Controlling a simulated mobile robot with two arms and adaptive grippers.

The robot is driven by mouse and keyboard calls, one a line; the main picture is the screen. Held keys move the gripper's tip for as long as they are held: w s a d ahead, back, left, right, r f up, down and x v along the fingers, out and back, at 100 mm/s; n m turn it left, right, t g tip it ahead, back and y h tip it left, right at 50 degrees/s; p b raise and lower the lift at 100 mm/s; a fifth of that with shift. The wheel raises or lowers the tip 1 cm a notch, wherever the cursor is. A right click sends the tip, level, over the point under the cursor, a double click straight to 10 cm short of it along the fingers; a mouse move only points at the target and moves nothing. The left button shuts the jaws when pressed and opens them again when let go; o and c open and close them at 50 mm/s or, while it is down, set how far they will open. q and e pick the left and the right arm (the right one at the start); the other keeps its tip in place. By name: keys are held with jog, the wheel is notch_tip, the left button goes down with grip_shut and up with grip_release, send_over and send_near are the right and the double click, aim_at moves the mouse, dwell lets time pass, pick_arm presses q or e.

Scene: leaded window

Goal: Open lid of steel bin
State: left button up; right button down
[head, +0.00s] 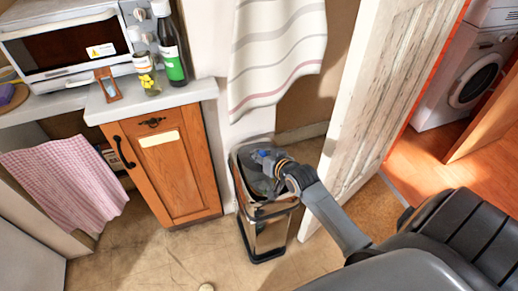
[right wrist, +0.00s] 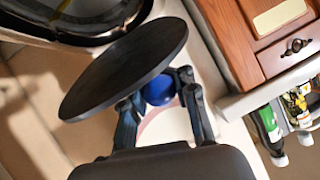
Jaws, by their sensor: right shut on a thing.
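The steel bin (head: 265,232) stands upright on the floor beside the wooden cabinet. My right gripper (head: 270,160) is at the top of the bin, shut on a blue knob. In the right wrist view the blue knob (right wrist: 158,90) sits between the fingers of my right gripper (right wrist: 170,98), against a black oval lid (right wrist: 125,68). The lid is seen at a slant; part of the bin's rim and dark top (right wrist: 75,22) shows beyond it. I cannot tell whether the lid still touches the bin. My left gripper is not in view.
A wooden cabinet (head: 170,165) stands left of the bin, with a green-labelled bottle (head: 172,50) on its top. A striped cloth (head: 278,50) hangs above the bin. A white door (head: 375,90) stands close on the right. The floor in front is mostly clear.

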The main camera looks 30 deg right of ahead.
jog(key=w+d+r+g+y+p, duration=0.1)
jog(key=w+d+r+g+p, duration=0.1)
jog(key=w+r+g+p, duration=0.5)
jog(key=w+p, duration=0.4)
jog(key=shift+d+r+m+g, duration=0.3)
jog(key=shift+d+m+g, duration=0.05)
jog(key=shift+m+g, duration=0.05)
dwell(0.3)
jog(key=c, duration=1)
grip_release()
jog(key=shift+c, duration=0.2)
